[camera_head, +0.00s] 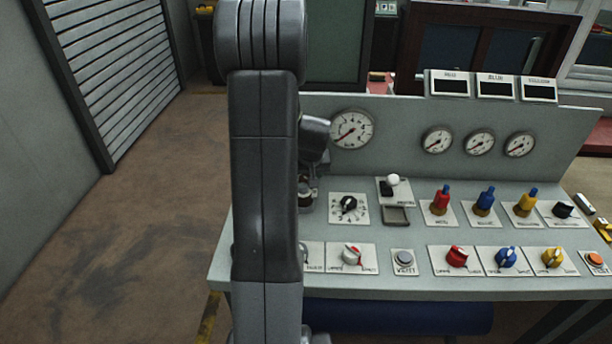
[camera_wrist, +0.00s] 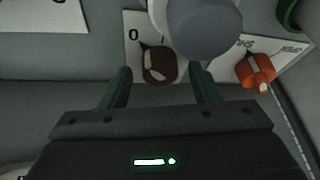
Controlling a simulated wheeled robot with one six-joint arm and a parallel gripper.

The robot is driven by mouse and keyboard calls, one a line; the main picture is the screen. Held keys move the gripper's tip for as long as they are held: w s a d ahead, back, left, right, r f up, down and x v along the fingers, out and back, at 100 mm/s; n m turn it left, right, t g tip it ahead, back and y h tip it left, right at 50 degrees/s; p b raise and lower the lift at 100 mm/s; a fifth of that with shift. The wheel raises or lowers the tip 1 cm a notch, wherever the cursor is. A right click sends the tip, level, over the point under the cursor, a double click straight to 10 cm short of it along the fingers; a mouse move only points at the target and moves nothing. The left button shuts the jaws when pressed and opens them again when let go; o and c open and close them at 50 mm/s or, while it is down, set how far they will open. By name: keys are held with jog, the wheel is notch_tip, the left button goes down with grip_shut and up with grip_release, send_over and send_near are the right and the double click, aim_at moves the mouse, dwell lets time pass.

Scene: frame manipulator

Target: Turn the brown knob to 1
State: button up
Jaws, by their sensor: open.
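The brown knob (camera_wrist: 159,66) sits on a white plate (camera_wrist: 133,22) in the wrist view, near the upper middle. A "0" is printed on the plate just up and left of the knob; I see no "1", and a grey round part covers some of the plate. My gripper (camera_wrist: 163,82) is open, with one green finger on each side of the knob in the picture. I cannot tell whether the fingers touch it. In the head view my arm hides most of the area around my gripper.
The grey cylinder (camera_wrist: 203,26) stands close beside the brown knob. An orange-red knob (camera_wrist: 256,71) is to the right. In the head view, a black dial (camera_head: 348,206), a red-white switch (camera_head: 352,254) and gauges (camera_head: 351,129) share the grey console.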

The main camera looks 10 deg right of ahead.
jog(key=c, duration=1)
jog(key=shift+m, duration=0.3)
jog(key=shift+a+f+m+h+b, duration=0.1)
jog(key=shift+m+h+b, duration=0.2)
jog(key=shift+m+h, duration=0.35)
jog(key=m+b, duration=0.2)
jog(key=shift+a+f+m+h+b, duration=0.1)
jog(key=shift+f+m+h+b, duration=0.1)
jog(key=shift+m+h+b, duration=0.1)
jog(key=m+h+b, duration=0.1)
jog(key=m+b, duration=0.1)
jog(key=b, duration=0.2)
jog(key=shift+w+m+g, duration=0.1)
jog(key=shift+m+g, duration=0.15)
jog(key=shift+g, duration=0.15)
jog(key=shift+a+r+m+b, duration=0.1)
jog(key=shift+r+m+b, duration=0.15)
jog(key=shift+m+b, duration=0.75)
jog(key=shift+h, duration=0.25)
